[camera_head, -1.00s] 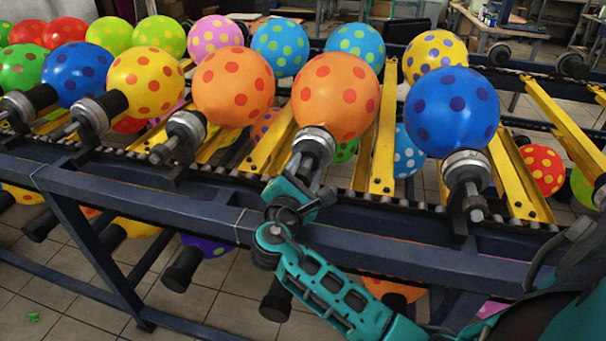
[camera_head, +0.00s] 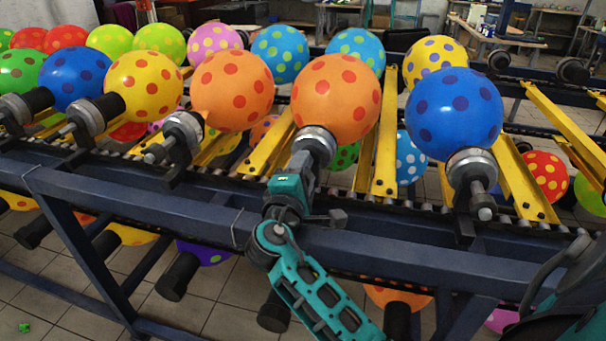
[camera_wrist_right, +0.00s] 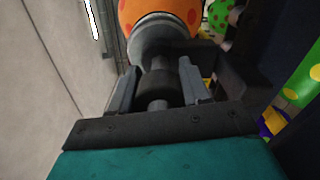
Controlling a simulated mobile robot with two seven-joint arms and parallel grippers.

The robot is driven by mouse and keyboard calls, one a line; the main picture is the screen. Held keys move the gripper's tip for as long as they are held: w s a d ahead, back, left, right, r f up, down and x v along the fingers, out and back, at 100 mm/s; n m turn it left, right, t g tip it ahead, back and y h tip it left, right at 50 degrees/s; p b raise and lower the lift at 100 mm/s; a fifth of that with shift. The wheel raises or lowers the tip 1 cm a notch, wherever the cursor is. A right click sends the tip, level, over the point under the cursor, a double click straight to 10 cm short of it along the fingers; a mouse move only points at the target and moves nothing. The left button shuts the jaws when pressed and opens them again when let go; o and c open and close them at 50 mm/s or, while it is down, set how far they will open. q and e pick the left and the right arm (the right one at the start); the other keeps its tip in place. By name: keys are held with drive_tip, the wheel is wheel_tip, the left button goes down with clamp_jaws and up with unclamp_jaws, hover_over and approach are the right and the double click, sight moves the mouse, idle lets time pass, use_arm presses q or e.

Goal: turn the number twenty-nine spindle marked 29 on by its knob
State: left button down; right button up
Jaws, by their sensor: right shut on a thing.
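An orange balloon with red dots (camera_head: 335,98) sits on a spindle with a grey collar (camera_head: 316,140) in the middle of the front row. My right gripper (camera_head: 305,168) is at the near end of this spindle. In the right wrist view, its two fingers (camera_wrist_right: 160,86) stand on either side of the dark knob (camera_wrist_right: 157,94) and are shut on it. The collar (camera_wrist_right: 160,35) and balloon (camera_wrist_right: 155,12) are just beyond the fingers. I cannot read a 29 on any spindle. My left gripper is not in view.
A dark blue rail (camera_head: 400,245) runs along the front, below my right gripper. A blue balloon (camera_head: 453,112) on its spindle stands to the right, another orange balloon (camera_head: 230,90) to the left. Yellow bars (camera_head: 386,140) lie between the spindles. More balloons hang below.

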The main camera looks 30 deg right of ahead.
idle(0.4)
drive_tip(key=o, duration=1)
drive_tip(key=shift+o, duration=0.2)
